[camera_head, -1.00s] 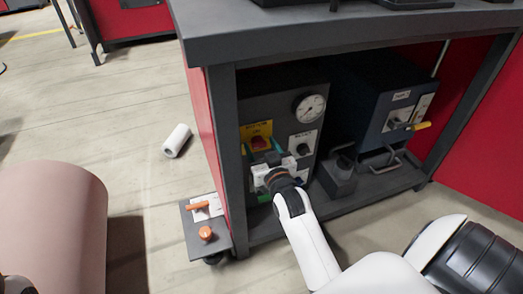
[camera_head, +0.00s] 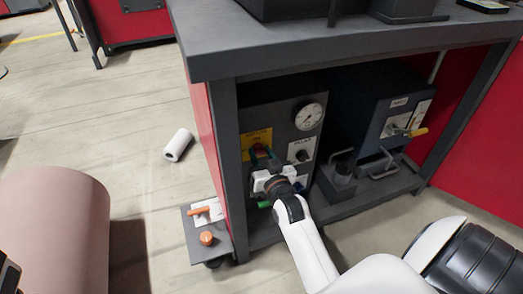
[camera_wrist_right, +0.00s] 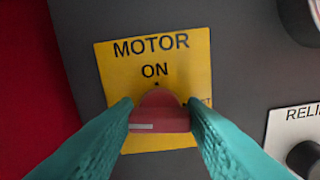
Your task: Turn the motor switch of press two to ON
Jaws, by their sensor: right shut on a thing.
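The motor switch is a red knob (camera_wrist_right: 160,112) on a yellow plate (camera_wrist_right: 115,75) reading MOTOR and ON, on the dark front of the left box under the bench. More lettering at the right of the plate is partly hidden. My right gripper (camera_wrist_right: 160,122) has its teal fingers on both sides of the knob and is shut on it. A pale bar shows on the knob's left part; a small dot lies above it, under ON. My left gripper is not in view.
A gauge (camera_head: 308,116) and a relief knob (camera_head: 302,155) sit right of the switch. A blue box (camera_head: 390,115) with a yellow-handled lever (camera_head: 415,132) stands further right. The bench top (camera_head: 300,60) overhangs the boxes. A white roll (camera_head: 178,145) lies on the floor.

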